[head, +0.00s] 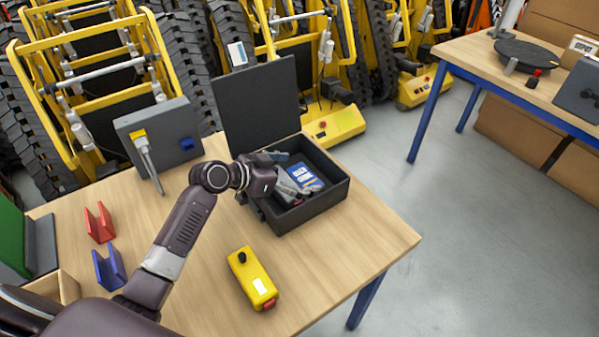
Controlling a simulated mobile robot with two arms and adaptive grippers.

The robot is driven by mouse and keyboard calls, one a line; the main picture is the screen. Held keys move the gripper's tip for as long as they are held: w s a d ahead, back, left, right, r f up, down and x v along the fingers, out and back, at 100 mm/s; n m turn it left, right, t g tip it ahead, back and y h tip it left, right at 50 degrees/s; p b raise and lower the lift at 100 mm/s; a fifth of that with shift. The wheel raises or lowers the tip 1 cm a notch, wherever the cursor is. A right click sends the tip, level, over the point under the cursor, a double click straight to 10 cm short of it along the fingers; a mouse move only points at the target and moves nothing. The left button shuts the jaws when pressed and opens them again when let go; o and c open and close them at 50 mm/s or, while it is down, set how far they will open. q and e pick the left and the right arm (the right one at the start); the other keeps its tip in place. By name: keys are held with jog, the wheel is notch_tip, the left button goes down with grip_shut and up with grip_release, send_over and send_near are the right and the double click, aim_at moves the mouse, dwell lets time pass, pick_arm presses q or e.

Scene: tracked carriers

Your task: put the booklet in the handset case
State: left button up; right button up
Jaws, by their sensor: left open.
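The handset case (322,205) is a black open box on the wooden table, with its lid (255,100) standing up at the back. The blue booklet (306,177) with white lettering shows inside the case, tilted. I cannot tell whether it rests on the case floor. My left gripper (292,188) reaches over the case's left wall, with its fingers inside, open and close to the booklet's left edge. The gripper hides part of the case's inside. My right gripper is not in view.
A yellow handset (252,278) lies on the table in front of the case. Red (99,222) and blue (109,269) holders stand at left. A grey panel (158,142) stands behind my arm. The table's right front area is clear. Yellow tracked carriers stand behind.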

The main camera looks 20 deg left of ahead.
pick_arm(q)
jog(key=shift+r, duration=0.1)
jog(key=shift+r+p, duration=0.3)
jog(key=shift+p, duration=0.1)
jog(key=p+v, duration=0.5)
jog(key=v, duration=0.7)
jog(key=shift+r, duration=0.2)
